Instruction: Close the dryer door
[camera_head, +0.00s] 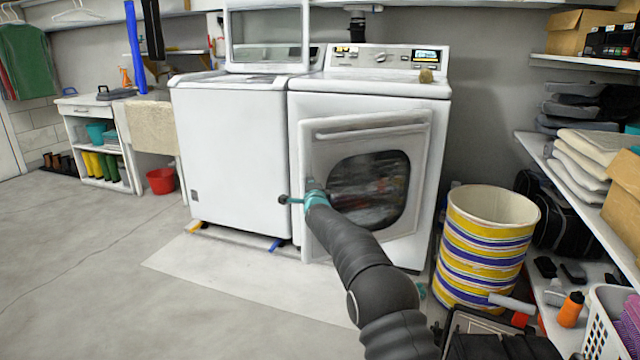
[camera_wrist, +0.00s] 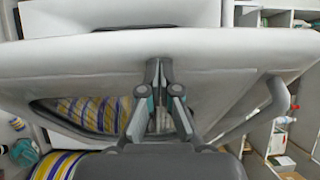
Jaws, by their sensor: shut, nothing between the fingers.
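The white dryer (camera_head: 370,90) is the right of two machines in the head view. Its white door (camera_head: 410,150), with a dark oval window (camera_head: 370,190), stands ajar, at an angle to the dryer front. My gripper (camera_head: 286,199) is at the door's left side, at about mid-height, partly covering that edge. In the wrist view my gripper (camera_wrist: 158,68) is shut and empty, its fingertips against or very close to the white door (camera_wrist: 215,60). I cannot tell whether they touch.
A white washer (camera_head: 235,150) stands to the left of the dryer. A striped basket (camera_head: 482,250) stands on the floor to the right. Loaded shelves (camera_head: 580,185) line the right wall. The floor (camera_head: 90,260) at left is open, with a red bucket (camera_head: 161,181) farther back.

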